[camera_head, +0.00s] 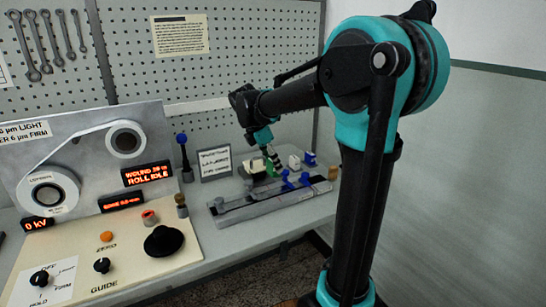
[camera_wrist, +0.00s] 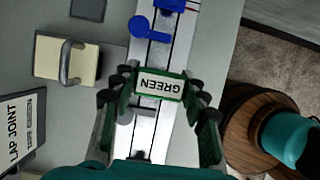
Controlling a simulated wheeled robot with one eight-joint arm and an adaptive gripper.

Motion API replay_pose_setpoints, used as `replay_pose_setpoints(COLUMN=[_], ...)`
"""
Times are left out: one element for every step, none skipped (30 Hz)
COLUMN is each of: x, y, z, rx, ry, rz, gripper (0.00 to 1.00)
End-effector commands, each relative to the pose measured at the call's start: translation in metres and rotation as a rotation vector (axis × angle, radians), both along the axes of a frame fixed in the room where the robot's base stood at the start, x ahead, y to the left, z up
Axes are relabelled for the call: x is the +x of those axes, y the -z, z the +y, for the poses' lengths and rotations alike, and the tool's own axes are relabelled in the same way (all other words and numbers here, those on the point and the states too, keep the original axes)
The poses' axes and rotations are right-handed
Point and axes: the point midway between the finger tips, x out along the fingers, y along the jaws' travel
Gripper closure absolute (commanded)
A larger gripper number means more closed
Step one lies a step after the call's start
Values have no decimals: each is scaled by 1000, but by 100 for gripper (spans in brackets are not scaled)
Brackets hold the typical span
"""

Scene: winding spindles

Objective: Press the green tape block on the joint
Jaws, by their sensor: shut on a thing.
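My gripper (camera_wrist: 161,82) is shut on the green tape block (camera_wrist: 160,98), with one finger at each side of it. The block has a white label reading GREEN, upside down in the wrist view. It is over the pale strip of the splicing fixture (camera_wrist: 148,143), near the strip's middle. I cannot tell whether the block touches the strip, and the joint is hidden beneath it. In the head view my gripper (camera_head: 270,158) is above the far side of the grey fixture (camera_head: 262,207), and the block is too small to make out clearly.
Blue clamp knobs (camera_wrist: 140,26) stand on the fixture just beyond the block. A cream block with a metal handle (camera_wrist: 62,72) and a LAP JOINT sign (camera_wrist: 18,128) are to the left. The control panel (camera_head: 110,250) is at the left of the bench.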

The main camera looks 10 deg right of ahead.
Motion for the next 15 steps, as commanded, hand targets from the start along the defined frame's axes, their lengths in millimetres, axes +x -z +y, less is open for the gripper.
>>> replay_pose_setpoints(x=[0,0,0,0,0,0,0,0,0,1,0,0,0,0,0], y=[2,3,4,6,7,10,12,14,17,19,21,24,27,29,31], z=[0,0,0,0,0,0,0,0,0,0,0,0,0,0,0], rx=[0,0,0,0,0,0,0,0,0,0,0,0,0,0,0], ry=[0,0,0,0,0,0,0,0,0,0,0,0,0,0,0], rz=[0,0,0,0,0,0,0,0,0,0,0,0,0,0,0], gripper=[86,86,86,86,86,86,86,86,86,86,86,86,86,86,86])
